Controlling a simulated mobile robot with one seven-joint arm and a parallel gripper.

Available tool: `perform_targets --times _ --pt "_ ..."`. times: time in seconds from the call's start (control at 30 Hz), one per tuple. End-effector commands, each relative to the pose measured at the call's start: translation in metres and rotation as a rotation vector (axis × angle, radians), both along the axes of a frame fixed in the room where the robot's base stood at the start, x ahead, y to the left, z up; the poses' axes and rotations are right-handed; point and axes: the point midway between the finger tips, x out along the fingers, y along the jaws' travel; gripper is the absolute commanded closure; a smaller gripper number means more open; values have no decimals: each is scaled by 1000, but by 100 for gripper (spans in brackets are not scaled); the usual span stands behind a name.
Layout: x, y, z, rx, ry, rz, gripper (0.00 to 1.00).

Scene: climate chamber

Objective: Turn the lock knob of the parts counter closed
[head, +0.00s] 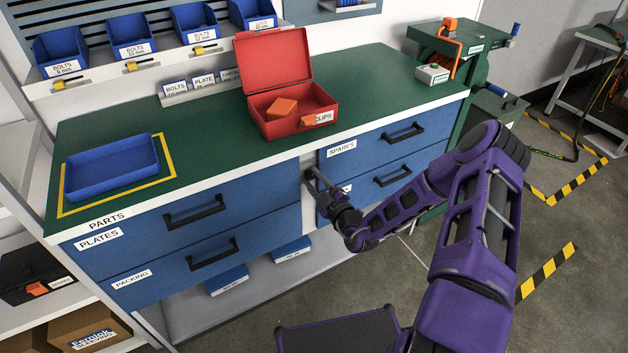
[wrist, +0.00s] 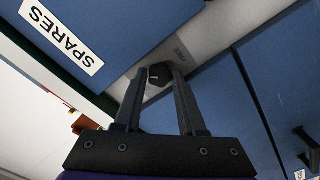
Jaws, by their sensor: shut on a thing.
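The parts counter (head: 215,152) has a green top, a white edge and blue drawers marked PLATES, PACKING and SPARES. Its lock knob (wrist: 158,75) is small and black, on the pale upright strip between the two drawer stacks. In the wrist view it sits between my two fingertips. My gripper (head: 316,178) reaches the strip from the front right and is shut on the knob. In the head view the gripper hides the knob.
A blue tray (head: 112,168) lies in a yellow outline at the left. Black drawer handles (head: 403,133) stick out near my arm. A green bench (head: 452,45) stands at the back right.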

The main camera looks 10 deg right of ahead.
Motion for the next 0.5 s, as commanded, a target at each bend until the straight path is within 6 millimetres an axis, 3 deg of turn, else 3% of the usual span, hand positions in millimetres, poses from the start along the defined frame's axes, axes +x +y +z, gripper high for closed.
perform_targets --times 0.27,0.5 --pt "0 -1 1 -67 -20 -2 100" --pt "0 -1 2 -227 -72 -2 100"
